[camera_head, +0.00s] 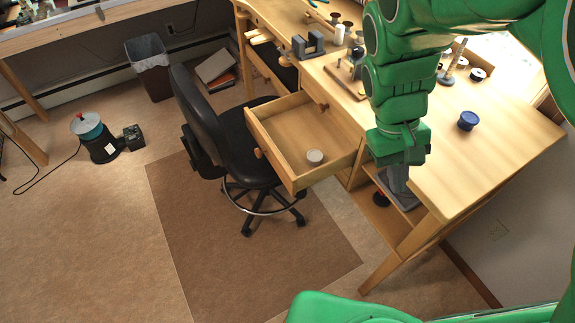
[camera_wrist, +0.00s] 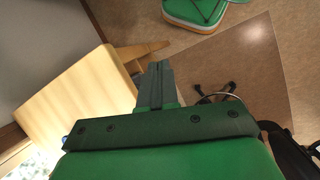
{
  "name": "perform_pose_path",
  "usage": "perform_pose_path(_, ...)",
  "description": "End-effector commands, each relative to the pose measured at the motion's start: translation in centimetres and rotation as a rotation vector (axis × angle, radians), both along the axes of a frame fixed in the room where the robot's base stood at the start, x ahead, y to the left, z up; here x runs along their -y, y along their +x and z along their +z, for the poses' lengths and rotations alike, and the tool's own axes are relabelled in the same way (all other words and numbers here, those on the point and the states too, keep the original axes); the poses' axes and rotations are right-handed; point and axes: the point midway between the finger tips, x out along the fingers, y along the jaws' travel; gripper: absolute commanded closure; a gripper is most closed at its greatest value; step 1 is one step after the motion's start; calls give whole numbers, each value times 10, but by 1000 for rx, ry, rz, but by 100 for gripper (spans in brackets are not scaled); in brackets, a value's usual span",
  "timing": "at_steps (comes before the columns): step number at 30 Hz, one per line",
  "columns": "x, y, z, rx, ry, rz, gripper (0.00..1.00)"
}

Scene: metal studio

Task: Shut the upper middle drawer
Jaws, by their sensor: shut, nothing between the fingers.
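The wooden drawer (camera_head: 284,118) stands pulled out from the desk. The drawer cannot be made out in the wrist view.
A black swivel chair (camera_head: 245,140) stands close to the drawer front, on a brown mat (camera_head: 215,255). The wooden desk (camera_head: 455,150) carries a blue cup (camera_head: 468,121) and small tools. A waste bin (camera_head: 150,75) stands farther back.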

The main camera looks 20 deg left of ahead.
Motion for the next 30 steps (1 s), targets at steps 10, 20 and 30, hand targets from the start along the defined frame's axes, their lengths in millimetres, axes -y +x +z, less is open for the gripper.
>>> perform_pose_path(10, -30, 35, -25, -87, -162, 197, 100)
perform_pose_path(20, -62, 60, -51, -173, -341, 381, 100)
perform_pose_path(30, -107, 78, -82, -243, -528, 583, 100)
